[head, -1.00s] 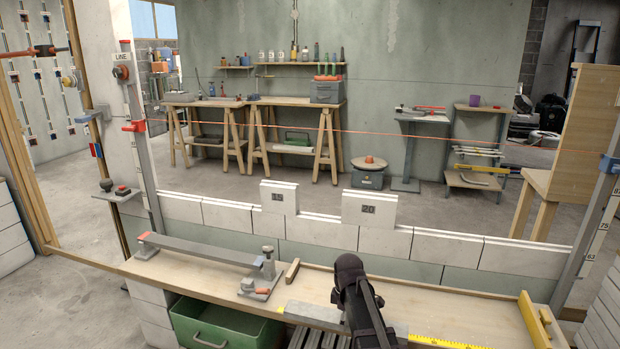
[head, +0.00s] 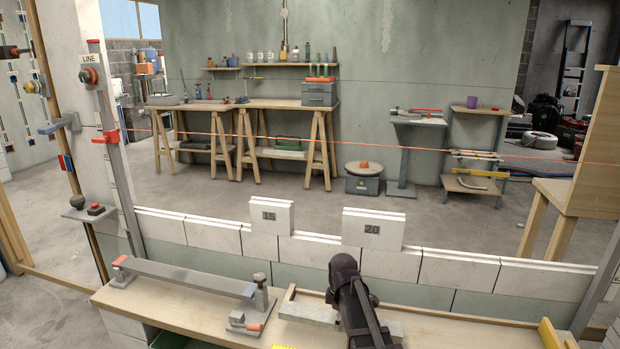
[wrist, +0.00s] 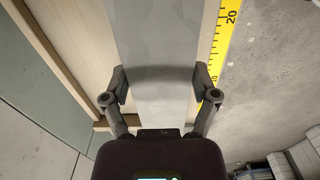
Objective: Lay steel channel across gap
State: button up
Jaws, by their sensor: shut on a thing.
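The steel channel is a pale grey bar (head: 308,314) over the front bench, running left to right under my arm in the head view. In the wrist view the channel (wrist: 157,35) runs lengthwise between the fingers. My gripper (wrist: 163,88) is shut on it, one finger against each side. The fingertips are hidden behind the black gripper body in the head view. The gap lies on the low white block wall, between the raised block marked 15 (head: 272,216) and the raised block marked 20 (head: 373,229). Nothing spans it.
A yellow tape (wrist: 222,45) runs beside the channel. An orange string line (head: 420,148) crosses above the wall.

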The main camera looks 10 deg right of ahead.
jog(key=shift+w, duration=0.2)
jog(key=shift+a+r, duration=0.15)
jog(key=shift+a, duration=0.05)
